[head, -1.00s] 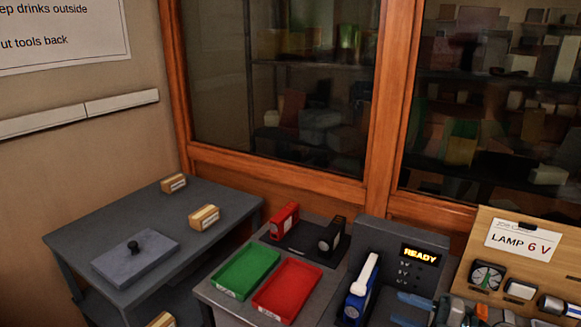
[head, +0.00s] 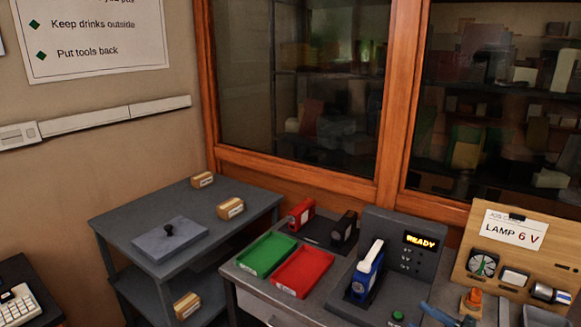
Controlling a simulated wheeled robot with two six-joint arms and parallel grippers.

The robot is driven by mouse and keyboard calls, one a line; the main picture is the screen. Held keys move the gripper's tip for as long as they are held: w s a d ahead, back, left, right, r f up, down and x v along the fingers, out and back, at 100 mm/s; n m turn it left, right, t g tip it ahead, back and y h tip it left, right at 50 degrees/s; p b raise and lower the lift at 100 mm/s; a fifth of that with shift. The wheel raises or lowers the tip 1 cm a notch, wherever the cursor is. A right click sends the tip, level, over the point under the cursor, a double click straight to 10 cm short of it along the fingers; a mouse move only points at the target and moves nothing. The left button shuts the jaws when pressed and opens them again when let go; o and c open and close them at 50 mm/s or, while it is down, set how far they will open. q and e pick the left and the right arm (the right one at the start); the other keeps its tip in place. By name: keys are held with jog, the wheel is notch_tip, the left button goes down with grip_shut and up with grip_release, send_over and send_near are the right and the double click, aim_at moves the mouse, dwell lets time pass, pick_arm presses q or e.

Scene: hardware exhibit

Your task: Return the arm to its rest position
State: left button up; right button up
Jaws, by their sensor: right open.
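My right gripper (head: 437,314) is at the bottom edge of the head view, right of centre. Its blue fingers show in part and are apart, with nothing seen between them. The rest of that arm is mostly cut off by the frame. It is in front of the grey tester (head: 395,250) with a lit READY display. A blue device with a white top (head: 367,272) stands in the tester, apart from the gripper. My left gripper is not in view.
A green tray (head: 266,254), a red tray (head: 302,272), a red device (head: 301,214) and a black device (head: 344,227) sit left of the tester. A wooden LAMP 6 V board (head: 468,262) stands right, with an orange object (head: 472,301) before it. A grey side table (head: 128,222) is left.

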jog(key=s+d+f+m+h, duration=0.3)
jog(key=s+f+m+h, duration=0.2)
jog(key=m+h, duration=0.5)
jog(key=s+d+f+m+h, duration=0.3)
jog(key=s+f+m+h, duration=0.2)
jog(key=m+h, duration=0.45)
jog(key=s+a+f+m+g+y, duration=0.1)
jog(key=s+a+f+g+y, duration=0.15)
jog(key=s, duration=0.35)
jog(key=s+a+f+m+g+y, duration=0.1)
jog(key=s+a+f+g, duration=0.1)
jog(key=s+f+g, duration=0.3)
jog(key=s+a+m+g+y, duration=0.1)
jog(key=s+a+g, duration=0.15)
jog(key=s, duration=0.45)
notch_tip(320, 180, down, 29)
jog(key=d, duration=0.2)
jog(key=s+d+f+g, duration=0.1)
jog(key=s+f+g, duration=0.1)
jog(key=s+f, duration=1.5)
notch_tip(320, 180, down, 3)
jog(key=shift+d+r+m, duration=0.1)
jog(key=shift+d+m, duration=0.25)
jog(key=shift+d, duration=0.05)
